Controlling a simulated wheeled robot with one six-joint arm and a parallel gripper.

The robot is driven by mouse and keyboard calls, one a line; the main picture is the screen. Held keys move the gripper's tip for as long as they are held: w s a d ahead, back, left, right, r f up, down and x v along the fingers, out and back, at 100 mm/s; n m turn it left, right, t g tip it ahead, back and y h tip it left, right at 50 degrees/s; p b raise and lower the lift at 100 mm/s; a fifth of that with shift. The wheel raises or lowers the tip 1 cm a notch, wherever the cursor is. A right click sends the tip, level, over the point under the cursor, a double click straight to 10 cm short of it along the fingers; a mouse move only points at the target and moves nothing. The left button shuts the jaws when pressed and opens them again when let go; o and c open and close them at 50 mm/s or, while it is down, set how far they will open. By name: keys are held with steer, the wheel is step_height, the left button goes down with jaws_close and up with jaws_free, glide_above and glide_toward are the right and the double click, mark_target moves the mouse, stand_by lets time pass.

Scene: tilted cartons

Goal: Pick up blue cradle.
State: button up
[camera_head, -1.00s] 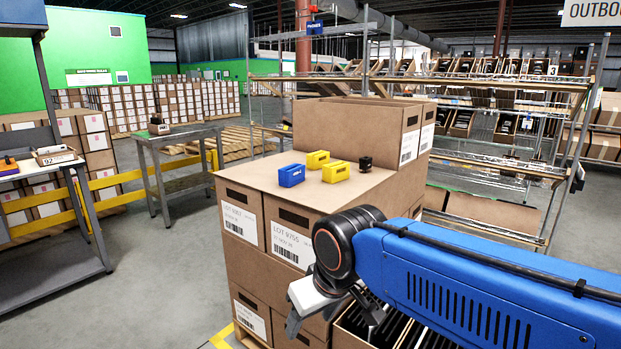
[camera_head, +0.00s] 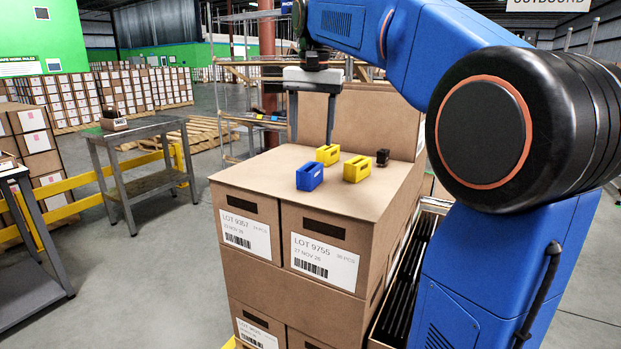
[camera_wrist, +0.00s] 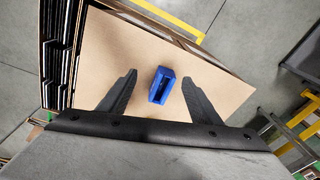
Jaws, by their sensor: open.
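The blue cradle (camera_head: 310,176) is a small slotted block near the front edge of the carton top (camera_head: 262,178). In the wrist view the blue cradle (camera_wrist: 162,85) shows between the two dark fingers, with room on both sides. My gripper (camera_head: 312,138) is open and empty, pointing down, and appears above the carton top. In the wrist view my gripper (camera_wrist: 157,85) spreads wide around the line to the cradle. The fingers do not appear to touch it. Their exact height above it is hard to tell.
Two yellow cradles (camera_head: 328,154) (camera_head: 356,169) and a small black object (camera_head: 382,157) stand close to the blue one. A taller carton (camera_head: 375,120) rises behind them. A grey table (camera_head: 140,135) stands to the left. A carton with dark slots (camera_head: 408,270) is at the right.

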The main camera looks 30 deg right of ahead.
steer(key=w+d+r+m+g, duration=0.1)
steer(key=w+d+r+m, duration=0.25)
steer(key=w, duration=0.45)
glide_above(310, 169)
steer(key=s+a, duration=0.1)
steer(key=s, duration=0.1)
steer(key=shift+n, duration=0.45)
step_height(310, 169, down, 12)
steer(key=shift+s+a+r, duration=0.1)
steer(key=shift+r, duration=0.1)
steer(key=shift+w+f, duration=0.2)
steer(key=shift+f, duration=2.45)
steer(key=c, duration=1.2)
